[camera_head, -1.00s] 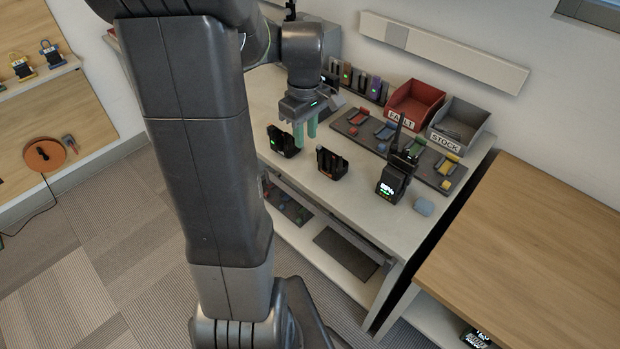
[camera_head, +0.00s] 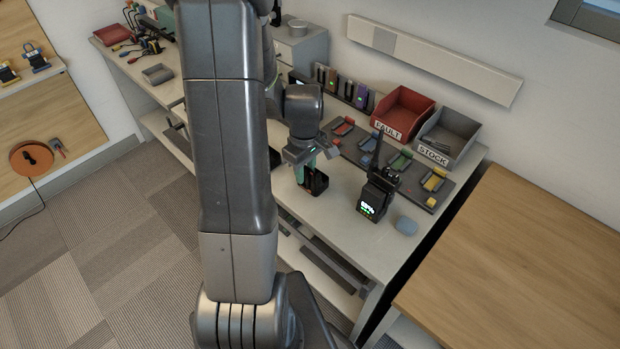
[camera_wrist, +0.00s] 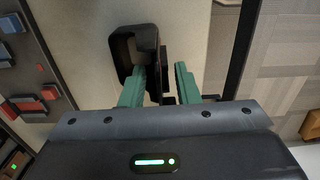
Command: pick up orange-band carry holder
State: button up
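A black holder (camera_head: 319,183) stands on the light worktop, right under my gripper (camera_head: 304,172) in the head view. In the wrist view the same black holder (camera_wrist: 124,48) shows its open top and a thin back part. My gripper (camera_wrist: 160,70) has its two green fingers apart, with the holder's thin back part between them. The left finger overlaps the holder's body; I cannot tell whether either finger touches it. No orange band can be made out from here. Another black object (camera_head: 274,157) is mostly hidden behind my arm.
Behind are a tray of coloured pieces (camera_head: 353,150), a red FAULT bin (camera_head: 404,112) and a grey STOCK bin (camera_head: 447,137).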

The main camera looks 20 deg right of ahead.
jog(key=shift+f, duration=0.45)
grip_shut()
